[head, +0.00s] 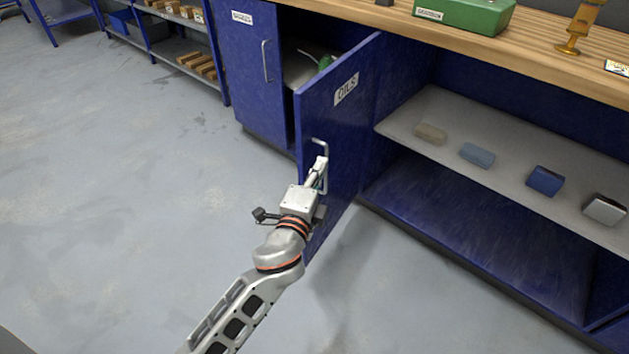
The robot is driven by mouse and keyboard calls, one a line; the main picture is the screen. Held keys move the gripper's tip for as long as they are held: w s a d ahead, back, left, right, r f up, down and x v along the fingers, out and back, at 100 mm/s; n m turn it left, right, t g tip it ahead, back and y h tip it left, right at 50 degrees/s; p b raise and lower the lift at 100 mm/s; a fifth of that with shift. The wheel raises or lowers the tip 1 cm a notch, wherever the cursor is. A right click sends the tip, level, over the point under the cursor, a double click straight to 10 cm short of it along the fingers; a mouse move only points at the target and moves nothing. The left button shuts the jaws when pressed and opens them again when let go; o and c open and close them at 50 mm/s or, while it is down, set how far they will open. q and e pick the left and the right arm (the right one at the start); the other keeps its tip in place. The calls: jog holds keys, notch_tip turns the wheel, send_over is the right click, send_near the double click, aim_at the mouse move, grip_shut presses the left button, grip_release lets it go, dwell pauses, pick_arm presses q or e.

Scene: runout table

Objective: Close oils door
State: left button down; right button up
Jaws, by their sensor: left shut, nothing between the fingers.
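The oils door (338,125) is a blue cabinet door with a white "OILS" label. It stands open, swung out from the workbench cabinet. Its metal handle (320,147) is on the face near the free edge. My left gripper (321,165) is at the handle, its fingers shut with nothing held between them. Whether the fingers touch the handle or the door face cannot be told. The opening behind the door shows a shelf with a small green item (325,63), partly hidden by the door. My right gripper is not in view.
To the left is a closed blue door (250,70) with its own handle. To the right is an open shelf (450,157) with several small blocks. A green case (464,14) lies on the wooden benchtop (545,57). The grey floor (130,200) at left is clear.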

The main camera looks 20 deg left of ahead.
aim_at(304, 162)
pick_arm(q)
jog(key=shift+w+a, duration=0.2)
jog(key=shift+a, duration=1.75)
jog(key=shift+a, duration=0.1)
